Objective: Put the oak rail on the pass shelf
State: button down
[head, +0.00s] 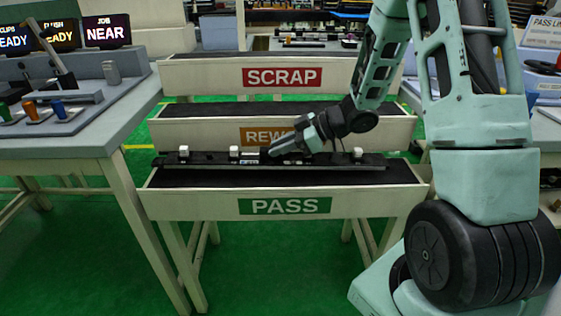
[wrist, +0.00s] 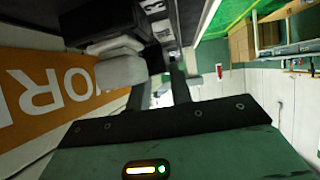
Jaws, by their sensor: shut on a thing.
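A long dark rail (head: 330,165) with several pale clips along it lies level at the back of the pass shelf (head: 170,206), in front of the REWORK shelf. No oak colour shows on it. My gripper (head: 270,152) reaches in from the right and is shut on the rail near its middle. I cannot tell whether the rail touches the shelf or hangs just above it. In the wrist view, a pale clip (wrist: 120,70) shows close to the jaws, and the fingers partly hide the grip.
The REWORK shelf (head: 170,133) stands behind and the SCRAP shelf (head: 190,76) farther back. A grey bench (head: 60,147) with coloured tools and screens stands at the left. The dark bed of the pass shelf is clear in front of the rail.

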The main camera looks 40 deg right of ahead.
aim_at(283, 156)
notch_tip(283, 156, down, 4)
jog(key=shift+r+b, duration=0.2)
jog(key=shift+b, duration=0.35)
jog(key=c, duration=1.2)
grip_release()
jog(key=shift+c, duration=0.2)
